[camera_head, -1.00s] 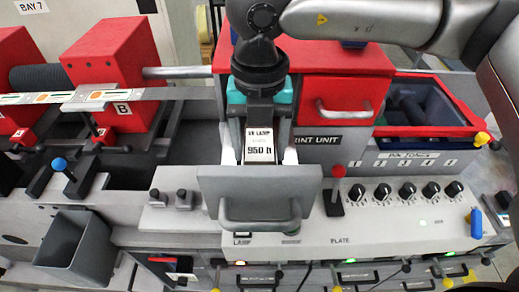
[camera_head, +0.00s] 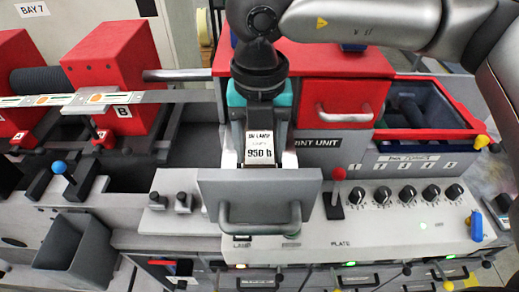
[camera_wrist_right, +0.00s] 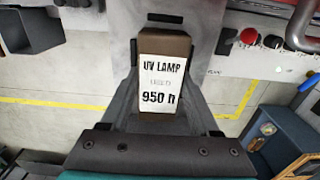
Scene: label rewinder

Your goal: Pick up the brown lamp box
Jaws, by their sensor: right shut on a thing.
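The brown lamp box (camera_wrist_right: 166,44) has a white label reading "UV LAMP" and "950 h". In the head view its label (camera_head: 259,148) shows behind the grey drawer-like front with a handle (camera_head: 259,190). My right gripper (camera_head: 258,140) points down from above and is shut on the box. In the right wrist view the box sits between the two dark fingers (camera_wrist_right: 165,100). The head view does not show clearly whether the box's lower end is clear of the slot. My left gripper is not in view.
A red print unit (camera_head: 335,90) with a handle stands right behind the box. A red-topped lever (camera_head: 337,185) and a row of black knobs (camera_head: 408,193) are at the right. An empty grey bin (camera_head: 75,250) hangs at the lower left.

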